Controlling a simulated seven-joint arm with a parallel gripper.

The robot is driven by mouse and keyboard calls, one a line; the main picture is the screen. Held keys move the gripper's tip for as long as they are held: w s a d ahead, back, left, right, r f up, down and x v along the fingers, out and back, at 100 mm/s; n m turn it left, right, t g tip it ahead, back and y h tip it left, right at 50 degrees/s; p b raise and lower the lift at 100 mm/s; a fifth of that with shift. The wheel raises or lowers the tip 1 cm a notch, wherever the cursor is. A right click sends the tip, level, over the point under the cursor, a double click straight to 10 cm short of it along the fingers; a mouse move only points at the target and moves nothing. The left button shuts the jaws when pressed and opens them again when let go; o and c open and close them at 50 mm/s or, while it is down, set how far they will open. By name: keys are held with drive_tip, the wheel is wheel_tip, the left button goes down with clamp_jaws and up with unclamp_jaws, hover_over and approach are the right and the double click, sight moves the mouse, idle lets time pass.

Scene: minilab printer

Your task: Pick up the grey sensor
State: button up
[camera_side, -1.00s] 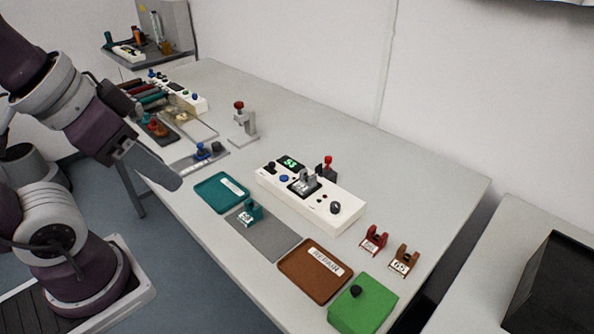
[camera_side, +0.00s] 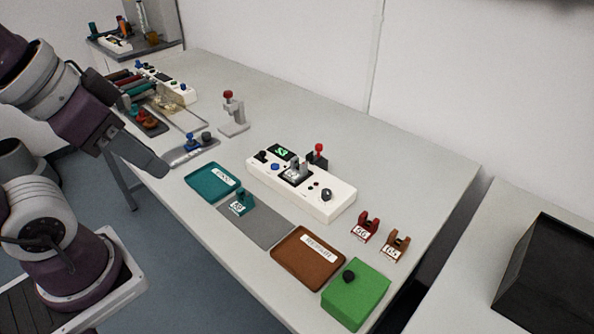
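The grey sensor (camera_side: 296,170) sits in the dark slot on top of the white tester box (camera_side: 325,204), which has a green lit display, knobs and a red-topped lever. My gripper (camera_side: 160,169) hangs at the left edge of the table, left of the teal tray and well apart from the grey sensor. I see its closed-looking side only, so the state of its fingers cannot be made out.
A teal tray (camera_side: 190,179), a teal sensor (camera_side: 241,203) on a grey mat (camera_side: 263,229), a brown tray (camera_side: 283,262) and a green box (camera_side: 355,299) line the front. Red (camera_side: 365,229) and brown (camera_side: 396,246) sensors stand at right. A red-topped press (camera_side: 232,125) stands behind.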

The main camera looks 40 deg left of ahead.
drive_tip(key=w+r+m+g, duration=0.25)
drive_tip(key=w+m, duration=0.25)
drive_tip(key=w, duration=0.7)
drive_tip(key=m+g, duration=0.3)
drive_tip(key=m, duration=1)
hover_over(296, 169)
drive_tip(key=d, duration=0.2)
drive_tip(key=f, duration=1.9)
drive_tip(key=shift+w+d+f, duration=0.15)
drive_tip(key=shift+w+f, duration=0.05)
drive_tip(key=shift+f, duration=0.2)
drive_tip(key=f, duration=0.7)
drive_tip(key=shift+a, duration=0.25)
clamp_jaws()
